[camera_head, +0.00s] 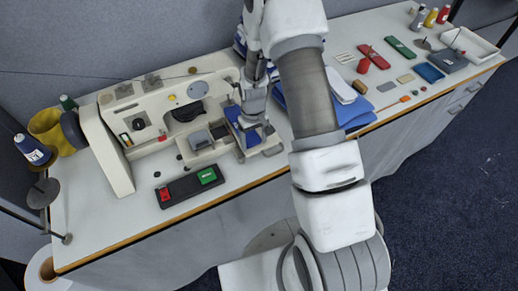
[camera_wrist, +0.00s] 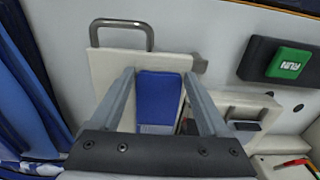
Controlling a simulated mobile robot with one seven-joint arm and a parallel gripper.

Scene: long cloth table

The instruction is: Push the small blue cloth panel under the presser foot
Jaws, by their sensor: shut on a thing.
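The small blue cloth panel (camera_wrist: 158,95) lies on a cream holder (camera_wrist: 160,62) in the wrist view, with cream showing on both sides of it. My gripper (camera_wrist: 159,73) has one finger on each side of the panel, and it appears closed on the holder's edges. In the head view my gripper (camera_head: 254,118) points down at the right end of the cream sewing machine (camera_head: 150,105), and the blue panel (camera_head: 249,137) shows below it. The presser foot cannot be made out; my gripper and the machine head cover that area.
A grey handle (camera_wrist: 121,22) stands beyond the holder. A black switch box (camera_head: 190,186) with red and green buttons lies in front of the machine. Folded blue cloth (camera_head: 352,112) lies to the right. Tools and a white tray (camera_head: 469,44) occupy the far right.

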